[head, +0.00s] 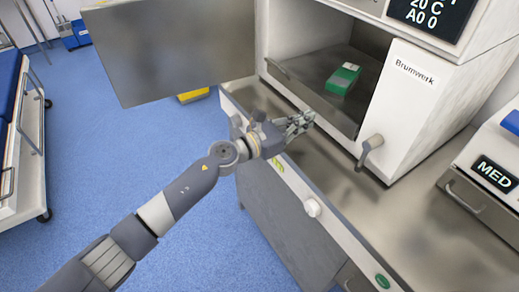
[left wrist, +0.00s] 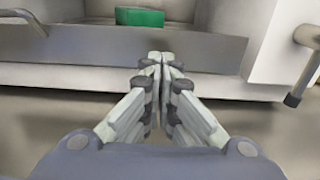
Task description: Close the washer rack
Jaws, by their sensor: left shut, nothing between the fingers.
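The washer (head: 410,110) is a white cabinet with its grey door (head: 170,50) swung open to the left. Its grey metal rack (head: 312,98) lies at the opening, with a green box (head: 343,78) on it. In the left wrist view the rack's front panel (left wrist: 200,48) runs across the picture, with the green box (left wrist: 140,17) behind it. My left gripper (head: 311,117) is shut and empty, just in front of the rack's front panel. Its fingertips (left wrist: 160,56) overlap the panel in the wrist view; I cannot tell whether they touch. My right gripper is out of view.
A door handle-like lever (head: 370,145) sticks out at the washer's right front corner. A grey counter (head: 370,215) runs below and to the right. A white device marked MED (head: 492,172) stands on it at the right. Blue floor (head: 110,150) is open at the left.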

